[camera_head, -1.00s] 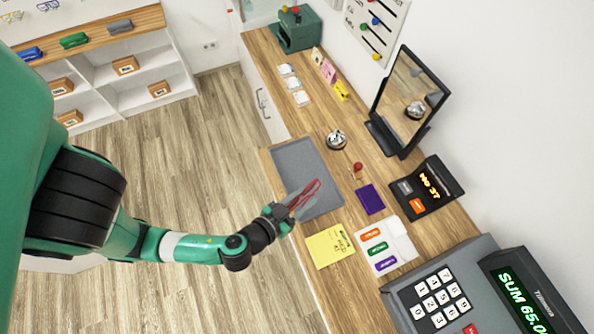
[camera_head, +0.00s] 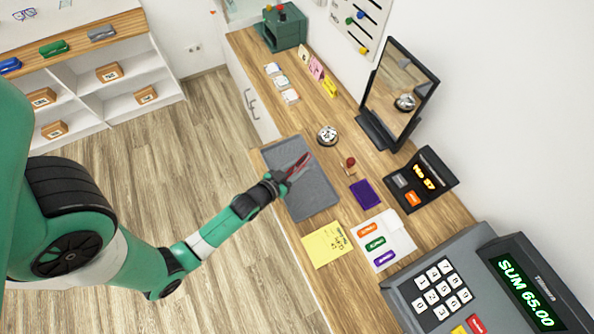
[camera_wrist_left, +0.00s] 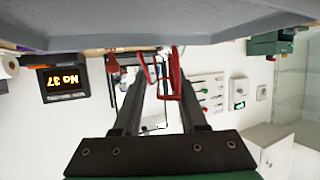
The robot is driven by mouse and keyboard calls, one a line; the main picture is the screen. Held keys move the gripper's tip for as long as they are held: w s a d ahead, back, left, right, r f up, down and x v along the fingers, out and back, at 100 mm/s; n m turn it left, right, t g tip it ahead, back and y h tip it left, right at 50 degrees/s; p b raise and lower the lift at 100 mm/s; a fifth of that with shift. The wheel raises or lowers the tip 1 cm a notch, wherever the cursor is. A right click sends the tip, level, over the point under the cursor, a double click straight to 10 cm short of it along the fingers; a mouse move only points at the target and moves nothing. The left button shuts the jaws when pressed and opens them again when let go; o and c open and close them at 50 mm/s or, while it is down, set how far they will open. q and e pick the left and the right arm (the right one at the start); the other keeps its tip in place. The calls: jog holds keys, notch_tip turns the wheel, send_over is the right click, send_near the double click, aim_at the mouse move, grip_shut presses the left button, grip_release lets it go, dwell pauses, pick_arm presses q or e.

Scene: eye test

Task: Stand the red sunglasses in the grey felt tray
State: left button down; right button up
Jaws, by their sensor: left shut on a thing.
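The red sunglasses (camera_head: 299,164) are in my left gripper (camera_head: 287,176), which is shut on them. They slant over the grey felt tray (camera_head: 313,198), which lies flat on the wooden counter. In the left wrist view, the red frame (camera_wrist_left: 175,82) shows between and beyond the fingertips (camera_wrist_left: 162,70). I cannot tell whether the sunglasses touch the tray. My right gripper is not in view.
A call bell (camera_head: 327,135) stands beyond the tray. A purple cloth (camera_head: 364,193), yellow note (camera_head: 327,244) and label card (camera_head: 381,242) lie to its right.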

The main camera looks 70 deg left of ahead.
aim_at(297, 171)
pick_arm(q)
jog(key=f, duration=0.1)
jog(key=a+f+b, duration=0.1)
jog(key=f, duration=0.1)
jog(key=shift+w+f, duration=0.15)
jog(key=shift+d+f, duration=0.1)
jog(key=shift+f, duration=0.35)
jog(key=shift+c, duration=2.2)
grip_release()
jog(key=shift+r, duration=0.1)
